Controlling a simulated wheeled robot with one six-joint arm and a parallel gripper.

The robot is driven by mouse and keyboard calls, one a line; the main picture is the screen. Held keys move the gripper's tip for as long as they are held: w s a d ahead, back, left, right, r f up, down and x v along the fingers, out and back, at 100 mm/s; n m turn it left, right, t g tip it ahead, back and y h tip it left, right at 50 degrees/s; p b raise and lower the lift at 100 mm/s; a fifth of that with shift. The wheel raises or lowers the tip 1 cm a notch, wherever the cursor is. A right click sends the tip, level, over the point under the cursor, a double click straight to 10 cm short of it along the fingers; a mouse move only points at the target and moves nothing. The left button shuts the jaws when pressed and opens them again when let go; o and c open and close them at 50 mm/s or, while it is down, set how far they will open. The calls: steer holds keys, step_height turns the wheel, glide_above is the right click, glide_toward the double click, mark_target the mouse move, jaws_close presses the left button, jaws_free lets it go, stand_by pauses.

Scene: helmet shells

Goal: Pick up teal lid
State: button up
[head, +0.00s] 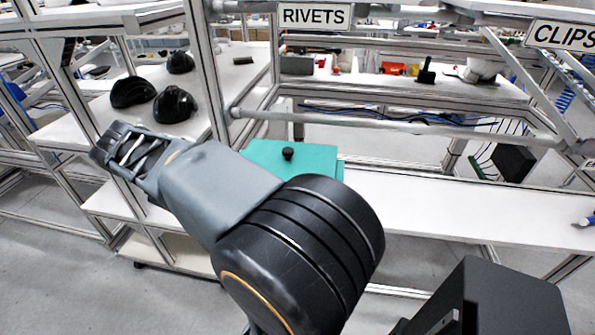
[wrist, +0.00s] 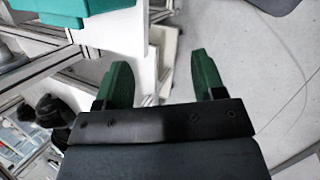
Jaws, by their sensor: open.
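The teal lid (head: 314,158) lies flat on the white worktop in the middle of the head view. A black knob (head: 288,153) stands up from it. My arm hides its lower left part. My gripper's green fingers (wrist: 163,78) are spread apart and empty in the wrist view. They are over the floor, apart from the teal lid. A teal shape (wrist: 75,12) at the top left of the wrist view is cut off by the frame edge; I cannot tell how much of it is lid. In the head view my arm's end is left of the lid.
Several black helmet shells (head: 132,92) sit on the white shelf at left. Metal frame posts (head: 205,70) and a horizontal rail (head: 400,127) stand around the worktop. The worktop right of the lid (head: 440,205) is mostly clear, with a small blue item (head: 586,221) at its right end.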

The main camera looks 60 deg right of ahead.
steer(key=d+r+n+g+h+b, duration=0.2)
steer(key=d+g+h+b, duration=0.15)
steer(key=d, duration=0.45)
steer(key=g, duration=0.5)
glide_toward(283, 150)
steer(key=shift+g, duration=0.35)
steer(key=b+x, duration=0.2)
steer(key=x, duration=0.2)
steer(key=shift+d+f, duration=0.15)
steer(key=shift+f, duration=0.15)
steer(key=shift+b+x, duration=0.85)
steer(key=shift+x, duration=2.2)
steer(key=c, duration=1)
